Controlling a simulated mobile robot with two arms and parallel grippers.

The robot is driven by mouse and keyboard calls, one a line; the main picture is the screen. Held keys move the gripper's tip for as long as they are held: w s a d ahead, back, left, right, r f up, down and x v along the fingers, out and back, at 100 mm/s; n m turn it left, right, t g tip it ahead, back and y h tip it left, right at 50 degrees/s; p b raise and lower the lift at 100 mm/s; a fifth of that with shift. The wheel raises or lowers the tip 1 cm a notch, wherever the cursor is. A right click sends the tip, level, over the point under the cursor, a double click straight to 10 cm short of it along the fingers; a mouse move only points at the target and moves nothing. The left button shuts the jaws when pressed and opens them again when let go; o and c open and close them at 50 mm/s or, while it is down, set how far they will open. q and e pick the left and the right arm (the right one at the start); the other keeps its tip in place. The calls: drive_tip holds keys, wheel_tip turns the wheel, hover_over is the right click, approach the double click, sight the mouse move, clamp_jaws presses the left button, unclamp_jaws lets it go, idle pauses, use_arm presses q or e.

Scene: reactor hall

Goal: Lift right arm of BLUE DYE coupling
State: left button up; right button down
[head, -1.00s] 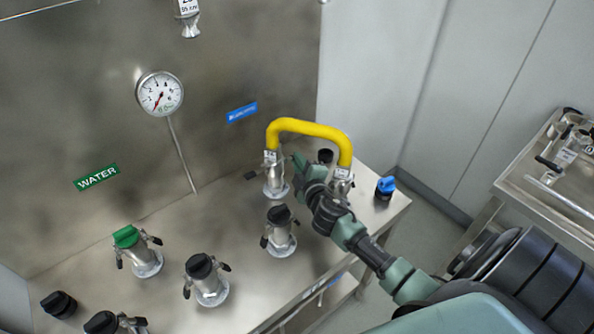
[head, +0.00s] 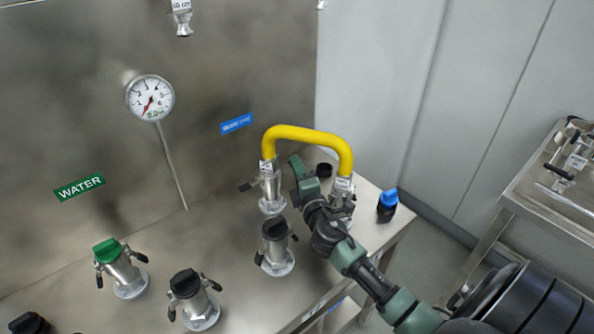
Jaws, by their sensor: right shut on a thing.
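The blue label (head: 236,123) on the steel wall is too small to read; the metal coupling (head: 271,187) to its lower right appears to be the BLUE DYE coupling. One end of a yellow hose (head: 308,134) sits on it. Its dark left arm (head: 248,186) sticks out to the left. My right gripper (head: 297,172) is at the coupling's right side, shut on what seems to be its right arm, which the jaws hide. My left gripper is not in view.
The hose's other end meets a second coupling (head: 342,196), partly behind my right arm. A black-capped coupling (head: 275,246) stands close in front. A blue-topped cap (head: 387,204) and a black cap (head: 324,170) stand nearby. A green-capped coupling (head: 120,268) is at left.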

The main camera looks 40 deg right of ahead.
idle(0.3)
drive_tip(key=c, duration=1.5)
unclamp_jaws()
drive_tip(key=shift+c, duration=0.2)
